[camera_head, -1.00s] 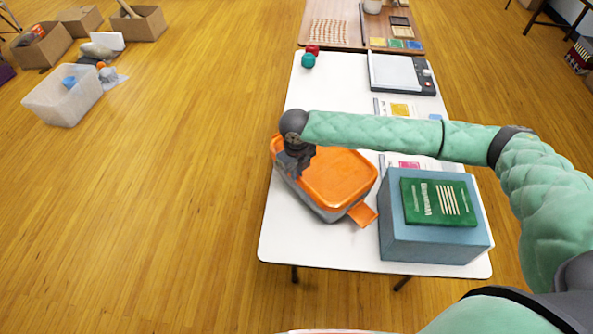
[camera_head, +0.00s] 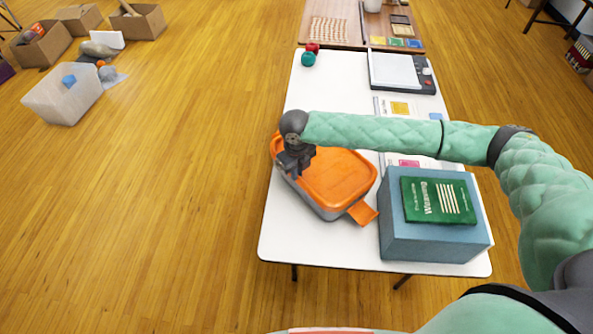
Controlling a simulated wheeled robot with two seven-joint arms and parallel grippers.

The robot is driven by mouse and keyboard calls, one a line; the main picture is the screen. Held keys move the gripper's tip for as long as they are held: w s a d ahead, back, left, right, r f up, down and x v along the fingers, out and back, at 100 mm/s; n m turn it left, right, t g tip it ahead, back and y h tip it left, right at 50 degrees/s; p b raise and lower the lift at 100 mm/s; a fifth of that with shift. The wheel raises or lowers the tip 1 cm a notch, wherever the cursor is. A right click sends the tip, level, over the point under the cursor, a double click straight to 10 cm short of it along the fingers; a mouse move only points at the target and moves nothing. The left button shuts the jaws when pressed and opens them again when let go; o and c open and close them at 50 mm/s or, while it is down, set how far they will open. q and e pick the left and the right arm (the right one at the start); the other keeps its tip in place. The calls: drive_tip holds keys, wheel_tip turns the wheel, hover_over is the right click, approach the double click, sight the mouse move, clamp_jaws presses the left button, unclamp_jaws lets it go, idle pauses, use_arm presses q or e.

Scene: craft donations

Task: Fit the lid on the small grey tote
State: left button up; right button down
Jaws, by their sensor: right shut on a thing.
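The small grey tote (camera_head: 318,206) stands on the white table, and its grey side shows below the lid. The orange lid (camera_head: 340,180) lies over the top of the tote, with an orange tab (camera_head: 362,213) sticking out at the near right corner. I cannot tell whether the lid is seated all round. My right gripper (camera_head: 292,170) points down at the lid's left edge and is shut on the lid; its fingertips are partly hidden. My left gripper is not in view.
A blue-grey box (camera_head: 432,246) with a green weaving book (camera_head: 437,200) on top stands right of the tote. Red and teal yarn balls (camera_head: 308,59) and a paper trimmer (camera_head: 400,74) lie farther back on the white table (camera_head: 330,252). Donation boxes (camera_head: 64,95) stand on the floor at left.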

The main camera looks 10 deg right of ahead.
drive_tip(key=shift+f, duration=0.4)
idle(0.6)
drive_tip(key=c, duration=1.5)
unclamp_jaws()
drive_tip(key=shift+o, duration=0.2)
drive_tip(key=shift+r+p, duration=2.65)
drive_tip(key=shift+r, duration=0.85)
drive_tip(key=shift+f, duration=0.1)
